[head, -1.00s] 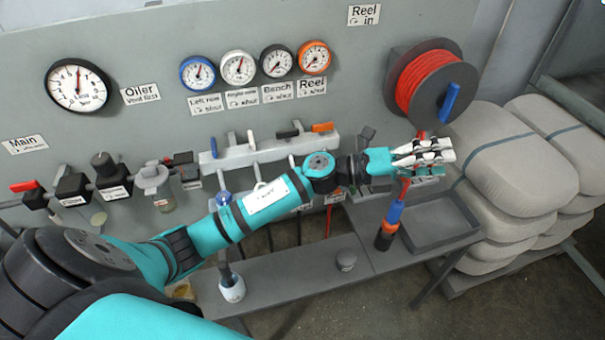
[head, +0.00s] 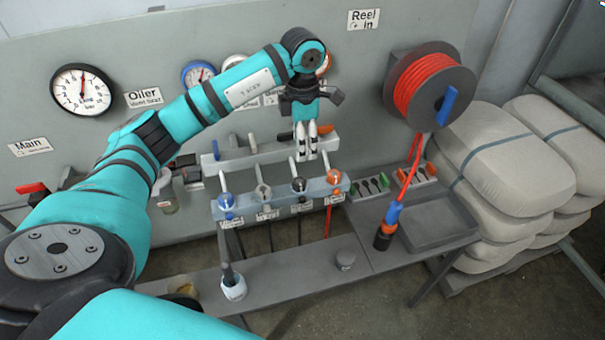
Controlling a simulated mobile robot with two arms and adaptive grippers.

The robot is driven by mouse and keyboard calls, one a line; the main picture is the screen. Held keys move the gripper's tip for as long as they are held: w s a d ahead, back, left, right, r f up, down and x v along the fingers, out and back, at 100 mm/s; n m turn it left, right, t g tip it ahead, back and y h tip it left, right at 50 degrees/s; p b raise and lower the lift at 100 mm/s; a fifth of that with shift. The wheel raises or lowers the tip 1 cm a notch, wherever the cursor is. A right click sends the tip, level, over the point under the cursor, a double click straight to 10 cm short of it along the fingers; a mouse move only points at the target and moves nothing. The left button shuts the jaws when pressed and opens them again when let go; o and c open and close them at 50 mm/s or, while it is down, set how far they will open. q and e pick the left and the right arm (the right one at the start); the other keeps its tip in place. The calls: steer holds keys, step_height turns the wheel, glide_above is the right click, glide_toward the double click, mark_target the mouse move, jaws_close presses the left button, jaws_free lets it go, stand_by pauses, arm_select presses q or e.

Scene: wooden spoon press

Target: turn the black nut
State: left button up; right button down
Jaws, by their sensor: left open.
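The black nut (head: 298,185) is a round knob on the front of the grey valve block (head: 280,193), between a grey nut (head: 263,190) and an orange nut (head: 334,176). A blue nut (head: 226,201) is at the left end. My left gripper (head: 306,158) points down, a little above and behind the black nut in the picture. Its white-tipped fingers are open with little space between them and nothing visible in them. I cannot tell its exact depth to the nut. My right gripper is not in view.
Thin pale rods rise behind the nuts, close to the fingers. Levers in several colours sit on a rail (head: 222,166) behind. A red hose reel (head: 430,85) hangs at right; its hose reaches the shelf. A grey tray (head: 430,222) lies at right. A cup (head: 233,288) stands lower left.

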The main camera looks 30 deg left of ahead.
mark_target(302, 180)
arm_select(q)
step_height(302, 180, down, 12)
steer(key=p, duration=0.3)
steer(key=shift+f, duration=0.2)
